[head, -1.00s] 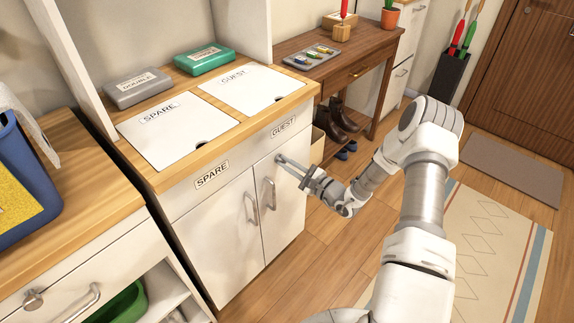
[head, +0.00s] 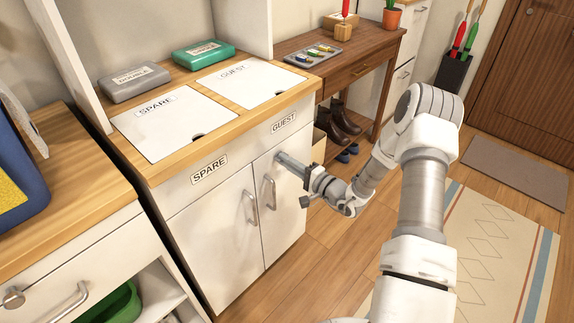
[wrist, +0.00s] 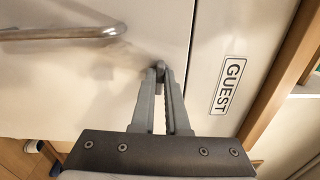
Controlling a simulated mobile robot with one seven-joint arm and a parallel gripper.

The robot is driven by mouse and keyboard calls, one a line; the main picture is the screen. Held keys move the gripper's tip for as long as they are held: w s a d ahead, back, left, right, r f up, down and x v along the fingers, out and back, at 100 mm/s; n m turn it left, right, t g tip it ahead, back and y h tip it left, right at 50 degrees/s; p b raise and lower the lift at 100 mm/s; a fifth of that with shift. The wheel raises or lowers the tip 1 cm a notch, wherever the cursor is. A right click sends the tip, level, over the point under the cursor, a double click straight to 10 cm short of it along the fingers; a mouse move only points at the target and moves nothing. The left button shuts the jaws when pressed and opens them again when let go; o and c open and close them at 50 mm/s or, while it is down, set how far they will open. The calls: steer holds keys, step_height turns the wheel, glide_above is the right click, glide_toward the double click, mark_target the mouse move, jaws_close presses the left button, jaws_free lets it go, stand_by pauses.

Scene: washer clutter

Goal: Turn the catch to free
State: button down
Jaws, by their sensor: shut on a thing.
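The catch (wrist: 159,66) is a small grey piece at the seam between the GUEST door (wrist: 110,75) and the panel above it. My gripper (wrist: 160,72) is shut on the catch, with a fingertip on each side of it. The fingers hide part of the catch, so I cannot tell its exact angle. In the head view my gripper (head: 279,157) reaches the upper part of the GUEST door (head: 286,195), below the GUEST label (head: 283,122). The catch is hidden there by the fingers. The door looks closed.
The GUEST door's bar handle (head: 270,192) is left of and below my gripper. The SPARE door (head: 215,235) with its own handle (head: 250,207) is beside it. A wooden side table (head: 350,65) with boots (head: 338,122) under it stands behind. Floor to the right is open.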

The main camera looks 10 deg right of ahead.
steer(key=shift+n, duration=0.5)
steer(key=c, duration=0.9)
jaws_free()
steer(key=shift+s+d, duration=0.1)
steer(key=p+v, duration=0.2)
steer(key=v, duration=1.5)
steer(key=shift+s, duration=0.1)
